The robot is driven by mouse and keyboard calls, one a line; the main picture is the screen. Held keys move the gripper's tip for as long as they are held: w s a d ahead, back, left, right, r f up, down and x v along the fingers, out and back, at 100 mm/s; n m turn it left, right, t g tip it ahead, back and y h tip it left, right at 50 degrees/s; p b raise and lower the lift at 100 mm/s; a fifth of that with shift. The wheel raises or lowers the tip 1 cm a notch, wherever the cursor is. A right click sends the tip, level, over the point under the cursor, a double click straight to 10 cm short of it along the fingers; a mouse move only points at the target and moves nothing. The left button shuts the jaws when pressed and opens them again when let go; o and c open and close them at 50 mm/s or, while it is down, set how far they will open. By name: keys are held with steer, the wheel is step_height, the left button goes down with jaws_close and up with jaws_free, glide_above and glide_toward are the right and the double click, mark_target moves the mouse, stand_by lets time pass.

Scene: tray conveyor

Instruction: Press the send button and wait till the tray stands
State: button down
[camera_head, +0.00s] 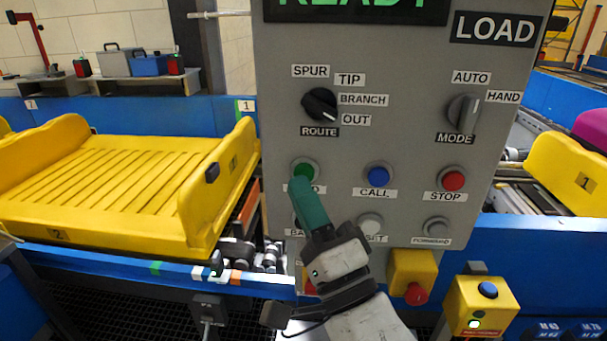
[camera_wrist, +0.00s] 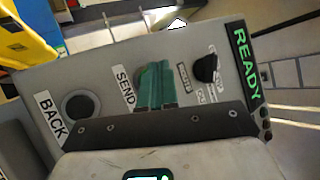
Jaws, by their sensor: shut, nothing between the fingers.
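The send button is the green button (camera_head: 305,168) on the grey control panel (camera_head: 400,215). Its label is mostly covered by my gripper in the head view; the SEND label (camera_wrist: 124,88) shows in the wrist view, where the button is hidden behind the fingers. My gripper (camera_head: 300,184) is shut and empty, its green fingertips at the lower edge of the button. I cannot tell whether they touch it. The fingers also show in the wrist view (camera_wrist: 154,84). A yellow tray (camera_head: 95,180) marked 2 lies on the conveyor at the left. The display (camera_wrist: 246,64) reads READY.
The panel also carries a blue CALL button (camera_head: 377,175), a red STOP button (camera_head: 453,180), a ROUTE knob (camera_head: 320,104) and a MODE knob (camera_head: 463,112). A yellow box (camera_head: 480,306) stands lower right. Another yellow tray (camera_head: 570,178) is at the right.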

steer(key=shift+w, duration=0.35)
steer(key=shift+w+b, duration=0.45)
steer(key=shift+w, duration=0.05)
stand_by(0.7)
stand_by(0.4)
steer(key=shift+s+p, duration=0.95)
steer(key=shift+p, duration=0.05)
